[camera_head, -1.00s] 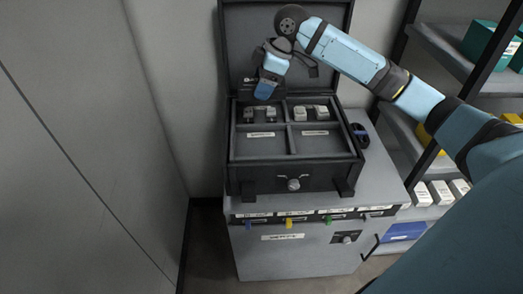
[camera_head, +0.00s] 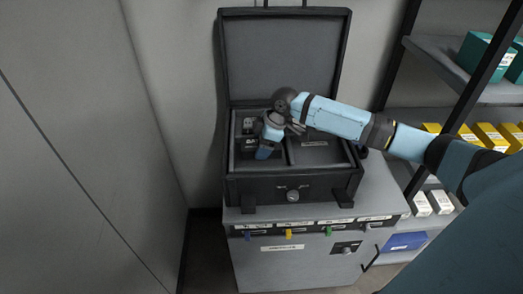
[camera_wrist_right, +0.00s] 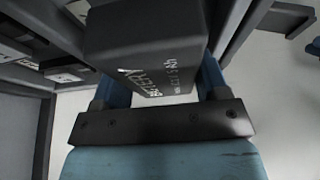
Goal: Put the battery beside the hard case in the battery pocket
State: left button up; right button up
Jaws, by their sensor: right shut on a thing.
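The open black hard case (camera_head: 250,189) stands on a grey cabinet, its lid (camera_head: 284,55) raised at the back. Dividers split its inside into compartments. My right gripper (camera_head: 268,146) is over the left side of the case. In the right wrist view it is shut on the dark grey battery (camera_wrist_right: 145,50), which has white "BATTERY" lettering and sits between the blue fingers. My left gripper is out of view.
Small items (camera_head: 248,124) sit in the back left compartment. The front right compartment (camera_head: 318,152) looks empty. The cabinet (camera_head: 300,268) has coloured tabs along its front. A shelf rack on the right holds yellow boxes (camera_head: 490,136), white boxes (camera_head: 440,202) and a teal box (camera_head: 484,50).

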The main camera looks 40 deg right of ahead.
jog(key=shift+w+f, duration=0.1)
jog(key=shift+f, duration=1.2)
jog(key=shift+f, duration=0.1)
jog(key=o, duration=0.9)
jog(key=shift+o, duration=0.2)
jog(key=v, duration=1.2)
